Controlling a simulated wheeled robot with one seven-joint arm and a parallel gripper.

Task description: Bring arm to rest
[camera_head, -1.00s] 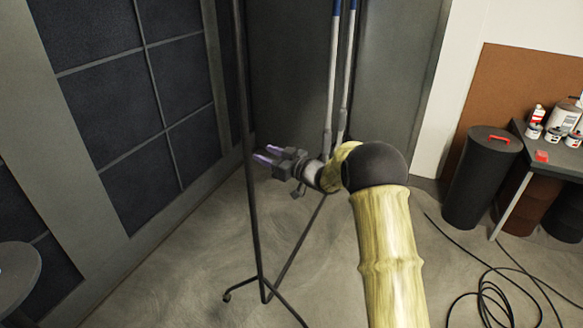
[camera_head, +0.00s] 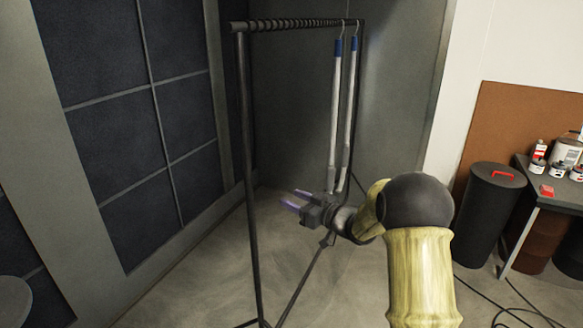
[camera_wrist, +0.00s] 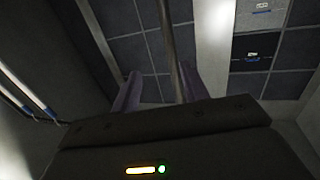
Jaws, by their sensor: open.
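My gripper (camera_head: 296,201) is stretched out in front, in the head view, with its purple fingertips pointing left. It is open, and nothing shows between its fingers. It lies close to the dark garment rack (camera_head: 249,150), level with the lower part of the hanging poles. My arm, with yellow bamboo-like links and a dark round joint, reaches in from the lower right. In the wrist view the two purple fingers (camera_wrist: 157,92) stand apart, with a dark rack post (camera_wrist: 176,70) seen between or beyond them. I cannot tell whether they touch it.
Two white poles with blue tops (camera_head: 343,110) hang from the rack, close to my gripper. A black bin (camera_head: 487,220) and a workbench (camera_head: 560,200) with cans stand at the right. A cable lies on the floor (camera_head: 180,285). A round table edge (camera_head: 12,300) shows lower left.

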